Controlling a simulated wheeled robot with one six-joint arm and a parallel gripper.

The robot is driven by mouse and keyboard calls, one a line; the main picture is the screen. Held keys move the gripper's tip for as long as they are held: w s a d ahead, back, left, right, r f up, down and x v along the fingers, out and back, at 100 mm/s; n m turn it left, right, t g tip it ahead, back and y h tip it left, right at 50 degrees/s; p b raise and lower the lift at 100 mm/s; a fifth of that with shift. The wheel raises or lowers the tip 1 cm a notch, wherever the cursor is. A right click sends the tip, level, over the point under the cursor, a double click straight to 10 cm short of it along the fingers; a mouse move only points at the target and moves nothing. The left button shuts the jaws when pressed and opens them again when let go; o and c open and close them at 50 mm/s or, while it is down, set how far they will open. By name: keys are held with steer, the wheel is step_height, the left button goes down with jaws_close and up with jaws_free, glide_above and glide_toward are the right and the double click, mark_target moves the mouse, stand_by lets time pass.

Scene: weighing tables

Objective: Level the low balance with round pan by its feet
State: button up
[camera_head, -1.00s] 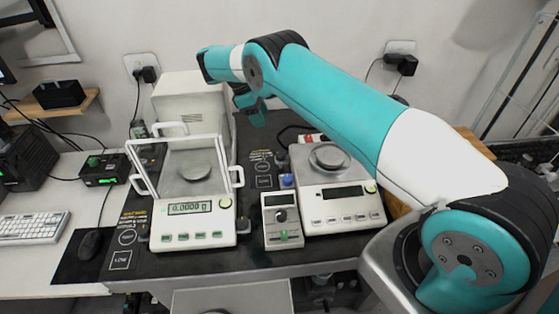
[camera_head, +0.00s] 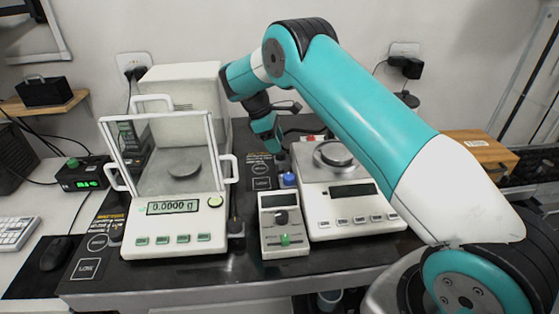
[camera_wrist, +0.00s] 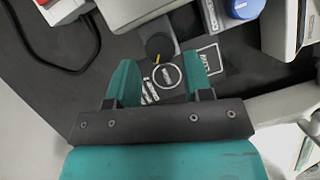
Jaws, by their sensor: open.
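The low balance (camera_head: 352,205) stands on the dark table at right, with a round metal pan (camera_head: 335,155) and a dark display. My gripper (camera_head: 272,143) is beside its back left side. In the wrist view, my gripper (camera_wrist: 160,62) is open and empty, its teal fingers pointing at the table top. A black round foot knob (camera_wrist: 160,46) with a yellow mark lies just beyond and between the fingertips, on a grey tab at the edge of a pale body (camera_wrist: 135,12). I cannot tell whether the fingers touch it. The head view hides this knob.
A tall balance (camera_head: 175,225) with a glass shield reads 0.0000 g at left. A black cable (camera_wrist: 80,60) and a red-white item (camera_wrist: 62,8) lie near my gripper.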

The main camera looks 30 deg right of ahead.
mark_target(281, 155)
steer(key=shift+x, duration=1.7)
steer(key=c, duration=0.6)
steer(key=shift+r+n+p, duration=0.25)
steer(key=shift+n+p, duration=0.05)
steer(key=shift+p, duration=0.65)
steer(key=shift+c, duration=0.2)
steer(key=shift+s+n+t+p, duration=0.1)
steer(key=shift+n+t+p, duration=0.25)
steer(key=shift+p, duration=0.25)
steer(key=shift+f+n+p, duration=0.15)
steer(key=shift+n+p, duration=0.4)
steer(key=shift+n, duration=0.2)
steer(key=shift+f+t, duration=0.15)
steer(key=shift+t, duration=0.1)
steer(key=o, duration=0.6)
